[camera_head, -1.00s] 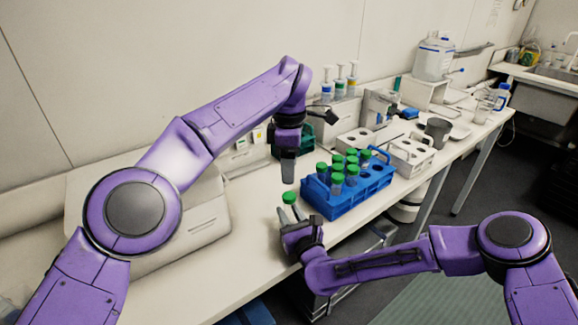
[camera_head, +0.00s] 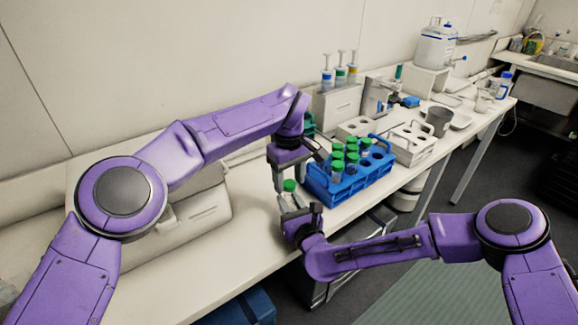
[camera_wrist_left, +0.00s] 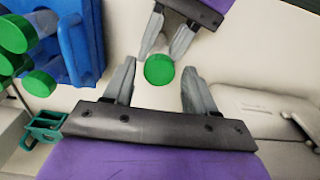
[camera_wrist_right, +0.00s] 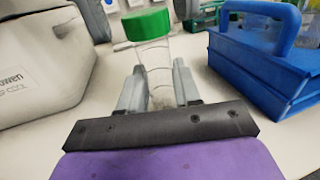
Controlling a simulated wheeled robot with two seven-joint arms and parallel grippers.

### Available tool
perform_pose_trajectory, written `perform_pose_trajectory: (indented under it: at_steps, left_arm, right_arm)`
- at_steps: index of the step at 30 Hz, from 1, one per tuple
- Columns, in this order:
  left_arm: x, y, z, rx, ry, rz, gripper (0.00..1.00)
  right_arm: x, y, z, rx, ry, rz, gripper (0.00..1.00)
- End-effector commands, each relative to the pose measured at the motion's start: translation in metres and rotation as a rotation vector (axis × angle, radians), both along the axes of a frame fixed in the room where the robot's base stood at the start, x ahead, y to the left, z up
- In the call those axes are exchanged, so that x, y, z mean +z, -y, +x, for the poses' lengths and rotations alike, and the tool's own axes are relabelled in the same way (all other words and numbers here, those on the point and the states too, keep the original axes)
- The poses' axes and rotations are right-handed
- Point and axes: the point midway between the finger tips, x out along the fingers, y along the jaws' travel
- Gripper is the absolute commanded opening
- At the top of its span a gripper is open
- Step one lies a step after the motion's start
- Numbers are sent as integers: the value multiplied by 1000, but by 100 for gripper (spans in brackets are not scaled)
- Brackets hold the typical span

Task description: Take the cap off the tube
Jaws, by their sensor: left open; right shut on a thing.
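The tube (camera_wrist_right: 153,65) is clear with a green cap (camera_wrist_right: 146,24) on its top. My right gripper (camera_wrist_right: 158,85) is shut on the tube's body and holds it upright, cap up. In the head view the capped tube (camera_head: 289,186) is in front of the blue rack. My left gripper (camera_wrist_left: 158,82) is open and points down over the tube. In the left wrist view the green cap (camera_wrist_left: 159,69) lies between and slightly beyond the left fingertips, with a gap to each finger. The tube's body is mostly hidden below the cap there.
The blue rack (camera_head: 330,196) with several green-capped tubes stands just right of the grippers. A white rack (camera_head: 410,143) and a grey cup (camera_head: 438,121) are farther right. A pale box-shaped device (camera_head: 200,205) stands on the left. The bench front near the grippers is clear.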

Motion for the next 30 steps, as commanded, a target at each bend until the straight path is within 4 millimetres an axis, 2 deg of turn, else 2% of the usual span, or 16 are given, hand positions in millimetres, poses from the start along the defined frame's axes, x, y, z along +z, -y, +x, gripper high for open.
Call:
perform_pose_trajectory:
  at_steps: [7, 8, 12, 13, 19, 22, 26, 30]
  left_arm:
    - [-3, 0, 0, 0, 0, 0, 56]
    - [-3, 0, 0, 0, 1, 1, 50]
    - [-2, 0, 0, 0, 1, 1, 4]
    - [-2, 0, 0, 0, 1, 1, 0]
    - [-2, 0, 0, 9, 1, 1, 0]
    - [-2, 0, 0, 107, -1, 1, 0]
    - [-2, -1, 0, 431, -1, -1, 0]
    - [-2, -1, 0, 870, -2, -2, 0]
  right_arm:
    - [-4, 0, -1, 0, -6, -3, 0]
    - [-4, 0, -1, 0, -6, -3, 0]
    - [-4, 0, -1, 0, -6, -3, 0]
    - [-4, 1, -1, 0, -6, -3, 0]
    - [-4, 1, -1, -1, -6, -3, 0]
    - [-4, 1, -1, -1, -6, -3, 0]
    - [-4, 1, -1, -1, -6, -3, 0]
    - [-4, 1, -1, -2, -6, -3, 0]
